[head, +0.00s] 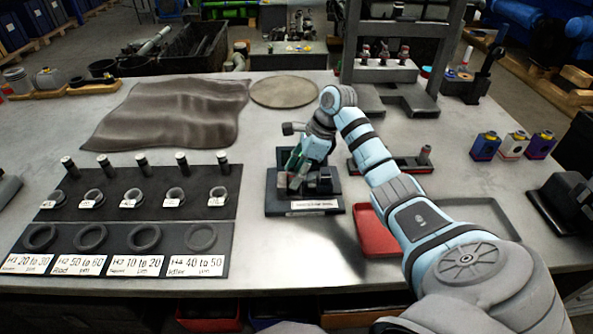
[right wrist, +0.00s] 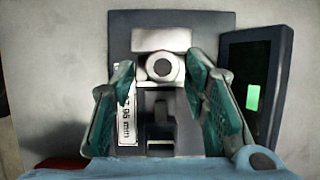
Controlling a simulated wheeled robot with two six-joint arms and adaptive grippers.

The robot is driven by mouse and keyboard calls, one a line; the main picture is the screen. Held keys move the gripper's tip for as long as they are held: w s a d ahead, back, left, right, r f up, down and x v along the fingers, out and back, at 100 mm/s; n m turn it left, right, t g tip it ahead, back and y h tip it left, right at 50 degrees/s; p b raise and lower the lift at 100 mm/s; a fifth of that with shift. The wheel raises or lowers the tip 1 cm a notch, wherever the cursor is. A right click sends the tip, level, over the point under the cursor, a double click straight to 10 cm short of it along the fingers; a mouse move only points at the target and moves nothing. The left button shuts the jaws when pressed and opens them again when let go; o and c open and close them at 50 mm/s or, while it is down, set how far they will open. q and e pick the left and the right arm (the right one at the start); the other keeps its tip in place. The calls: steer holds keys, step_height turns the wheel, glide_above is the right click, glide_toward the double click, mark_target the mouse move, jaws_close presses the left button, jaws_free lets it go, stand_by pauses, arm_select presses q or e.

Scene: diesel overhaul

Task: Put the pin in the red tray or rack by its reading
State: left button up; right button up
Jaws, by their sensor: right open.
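My right gripper (head: 298,178) is over a dark measuring stand (head: 308,208) in the middle of the table. In the right wrist view its green-padded fingers (right wrist: 160,72) are open, one on each side of the stand's middle. A pale round end with a dark centre (right wrist: 163,67) shows between the fingertips; I cannot tell whether it is the pin or part of the stand. A white label reading about "7.96 mm" (right wrist: 125,105) is partly behind the left finger. The red tray (head: 375,236) is right of the stand, partly hidden by my right arm. My left gripper is not in view.
A dark rack (head: 140,205) at left holds several upright pins, rings and range labels. A small red-and-black holder (head: 390,165) with an upright part and a grey tray (head: 490,213) are at right. A lit green display (right wrist: 252,98) is beside the stand.

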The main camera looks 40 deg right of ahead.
steer(key=shift+c, duration=1.4)
steer(key=shift+w, duration=0.15)
jaws_close()
steer(key=shift+r+p, duration=2.65)
steer(key=shift+r, duration=0.65)
